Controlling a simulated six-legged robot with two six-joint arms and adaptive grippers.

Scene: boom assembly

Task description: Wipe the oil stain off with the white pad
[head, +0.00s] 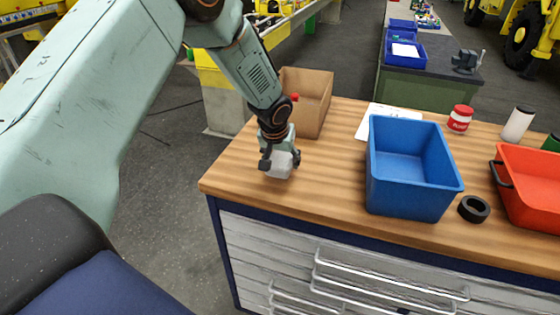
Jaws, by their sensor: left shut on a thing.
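My left arm reaches in from the left, over the left end of the wooden workbench (330,178). My left gripper (278,160) points down and is shut on the white pad (282,168), a small pale block. The pad is at or just above the bench top near its front left corner; I cannot tell whether it touches. No oil stain is visible; the gripper and pad may hide it. My right gripper is out of view.
A cardboard box (312,98) stands just behind my left gripper. A blue bin (412,185), a black ring (474,208) and a red bin (535,190) are to the right. A red-and-white jar (460,119) and a white bottle (517,124) stand behind.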

